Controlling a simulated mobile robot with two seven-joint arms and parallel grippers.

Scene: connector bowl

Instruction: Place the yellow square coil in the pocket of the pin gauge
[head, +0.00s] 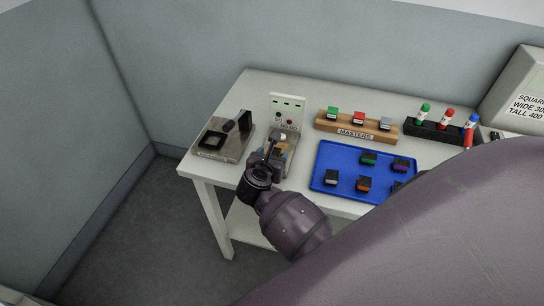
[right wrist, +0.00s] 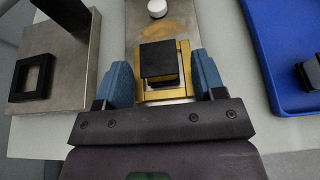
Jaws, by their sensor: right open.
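A black-topped square part (right wrist: 158,60), which I take for the yellow coil, sits in a brass-yellow frame on a metal plate. I cannot tell which yellow belongs to the part and which to the frame. My right gripper (right wrist: 163,82) is open, its blue fingers on either side of the frame with gaps visible. In the head view the right gripper (head: 271,158) is over this station and mostly hides the part. The metal block at left, apparently the pin gauge (head: 234,151), has a black square pocket (right wrist: 33,77) that looks empty. My left gripper is out of view.
A panel (head: 287,108) stands behind the plate. A blue tray (head: 335,160) with several coloured coils lies to the right. Behind it are the masters rack (head: 352,132) and a marker holder (head: 432,133). A dark upright post (head: 245,122) rises from the pin gauge.

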